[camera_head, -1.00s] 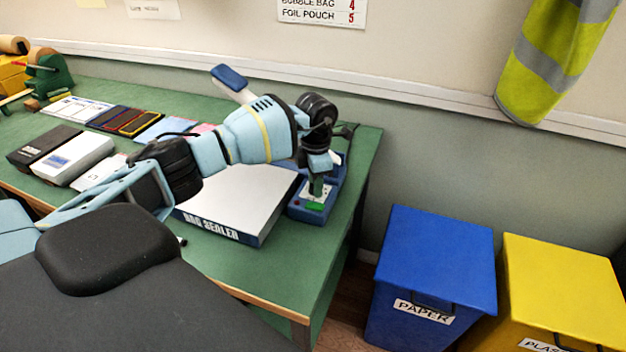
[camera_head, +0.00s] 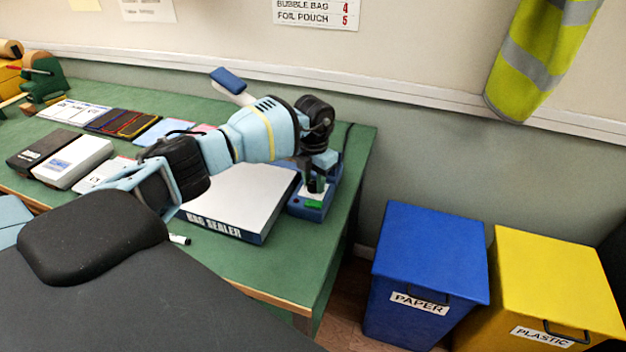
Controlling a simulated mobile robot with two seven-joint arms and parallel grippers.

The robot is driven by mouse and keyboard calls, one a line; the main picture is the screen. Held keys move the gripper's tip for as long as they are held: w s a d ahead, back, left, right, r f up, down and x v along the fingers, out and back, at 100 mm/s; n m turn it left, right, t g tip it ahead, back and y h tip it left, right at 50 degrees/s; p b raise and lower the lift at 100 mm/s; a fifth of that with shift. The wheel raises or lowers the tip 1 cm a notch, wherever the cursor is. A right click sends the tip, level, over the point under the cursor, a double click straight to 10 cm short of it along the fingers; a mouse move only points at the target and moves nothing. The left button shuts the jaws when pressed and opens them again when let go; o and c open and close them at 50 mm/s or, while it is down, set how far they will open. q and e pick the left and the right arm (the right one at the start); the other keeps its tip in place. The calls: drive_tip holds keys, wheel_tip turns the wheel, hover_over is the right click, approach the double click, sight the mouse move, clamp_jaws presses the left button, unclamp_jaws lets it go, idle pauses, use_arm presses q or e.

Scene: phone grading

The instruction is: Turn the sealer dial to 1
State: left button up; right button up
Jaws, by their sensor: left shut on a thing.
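The bag sealer (camera_head: 240,195) is a white box with a "BAG SEALER" label on its front and a blue control end (camera_head: 308,211) at its right. A small green patch (camera_head: 313,204) shows on that blue end. My left arm reaches across the sealer from the left. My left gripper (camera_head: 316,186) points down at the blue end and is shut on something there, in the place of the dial. The dial itself is hidden by the fingers, so its setting cannot be read. My right gripper is not in view.
The green bench (camera_head: 250,265) ends just right of the sealer. A blue PAPER bin (camera_head: 425,255) and a yellow PLASTIC bin (camera_head: 550,275) stand on the floor beyond. Phone boxes (camera_head: 73,162), coloured trays and a marker (camera_head: 180,239) lie on the bench to the left.

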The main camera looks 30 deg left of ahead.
sight(314, 184)
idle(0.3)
use_arm(q)
drive_tip(key=o, duration=1)
drive_tip(key=shift+c, duration=0.2)
wheel_tip(314, 184, up, 6)
drive_tip(key=shift+r, duration=0.95)
drive_tip(key=shift+f, duration=0.1)
